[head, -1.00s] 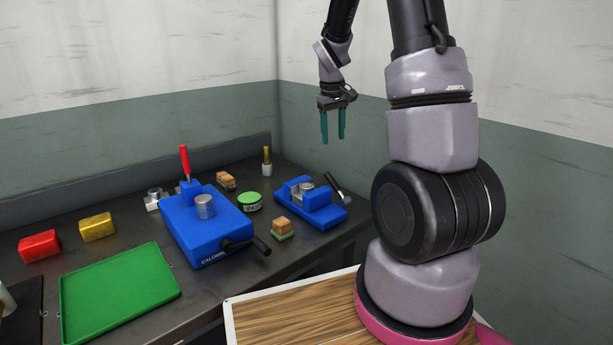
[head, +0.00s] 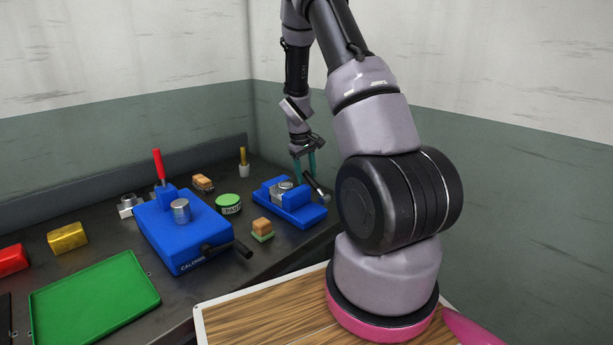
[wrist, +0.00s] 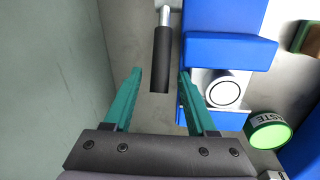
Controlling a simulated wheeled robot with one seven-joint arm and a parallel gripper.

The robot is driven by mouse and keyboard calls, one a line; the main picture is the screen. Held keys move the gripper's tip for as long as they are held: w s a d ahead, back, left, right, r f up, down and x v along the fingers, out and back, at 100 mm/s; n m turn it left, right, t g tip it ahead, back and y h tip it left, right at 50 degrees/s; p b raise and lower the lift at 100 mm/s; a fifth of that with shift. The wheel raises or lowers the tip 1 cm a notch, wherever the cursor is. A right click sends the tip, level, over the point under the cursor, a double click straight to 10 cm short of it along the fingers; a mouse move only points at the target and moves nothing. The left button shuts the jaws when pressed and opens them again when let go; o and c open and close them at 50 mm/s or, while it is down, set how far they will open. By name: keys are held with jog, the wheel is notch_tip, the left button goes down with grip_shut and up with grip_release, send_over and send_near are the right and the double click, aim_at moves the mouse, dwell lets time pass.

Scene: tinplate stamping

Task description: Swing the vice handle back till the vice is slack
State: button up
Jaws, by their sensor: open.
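The small blue vice (head: 297,213) stands on the bench near its right end, with a round metal piece (head: 283,188) at its jaws. Its handle (head: 321,192), a silver rod with a black grip, rises on its right side. My gripper (head: 305,172) is open, pointing down beside the vice at the handle. In the wrist view, the black grip (wrist: 162,60) lies between the two teal fingertips of my gripper (wrist: 160,73), with a gap on each side. The vice (wrist: 230,55) is to the right there. I cannot tell whether the fingers are down to the grip's height.
A larger blue device (head: 185,237) with a red lever and black crank stands left of the vice. A green-lidded tin (head: 229,202) and a wood-topped block (head: 262,228) sit between them. A green tray (head: 95,300) lies front left. The wall is close behind the handle.

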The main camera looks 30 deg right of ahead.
jog(key=shift+d+f, duration=0.1)
jog(key=shift+f, duration=0.2)
grip_shut()
dwell(1.3)
